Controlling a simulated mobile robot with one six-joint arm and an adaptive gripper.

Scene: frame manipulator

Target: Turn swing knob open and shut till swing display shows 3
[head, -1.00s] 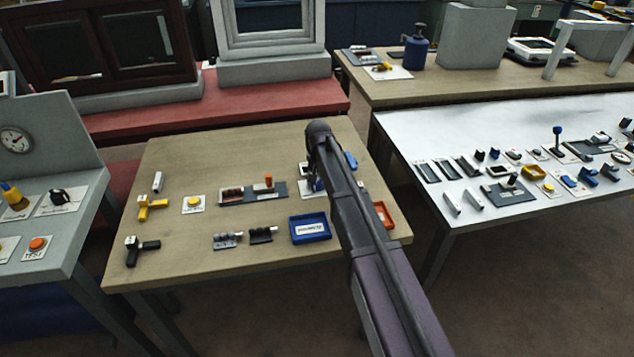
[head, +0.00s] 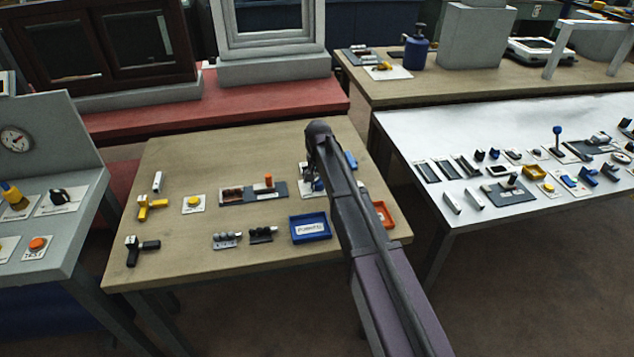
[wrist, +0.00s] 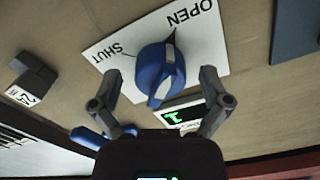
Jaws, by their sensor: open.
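In the wrist view, the blue swing knob (wrist: 155,73) sits on a white plate (wrist: 105,53) marked OPEN and SHUT, seen turned around. A pale stripe on the knob lies about in line with the OPEN tick. My gripper (wrist: 160,82) is open, with one finger on each side of the knob; I cannot tell whether they touch it. A small dark display (wrist: 173,117) beside the knob shows a green figure that I cannot read for sure. In the head view my arm largely hides the knob.
On the same wooden table (head: 190,270) are a blue tray (head: 310,228), an orange tray (head: 384,214), a yellow button (head: 193,203) and a black handle (head: 140,248). In the wrist view, a dark block (wrist: 33,75) and a blue part (wrist: 88,138) lie left of the knob.

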